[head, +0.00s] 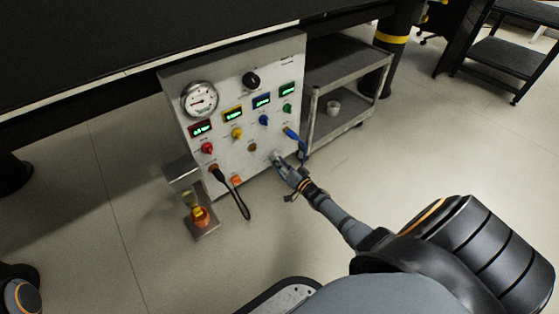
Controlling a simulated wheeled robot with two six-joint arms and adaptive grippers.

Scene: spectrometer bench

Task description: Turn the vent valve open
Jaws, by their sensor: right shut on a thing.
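The control panel (222,161) is a white upright board with a gauge, displays and coloured knobs. Its labels are too small to read. My right gripper (280,161) reaches in from the lower right and is at the panel's lower right part. It is shut on a small fitting there, which I take to be the vent valve; the fingers hide most of it, so I cannot tell how far it is turned. My left gripper is out of view.
A blue plug (291,133) with a cable sits just above my right gripper. A black cable (236,196) hangs from the panel's lower left. A stand with an orange-based item (200,217) is at left. A grey cart (344,85) stands to the right. The floor in front is clear.

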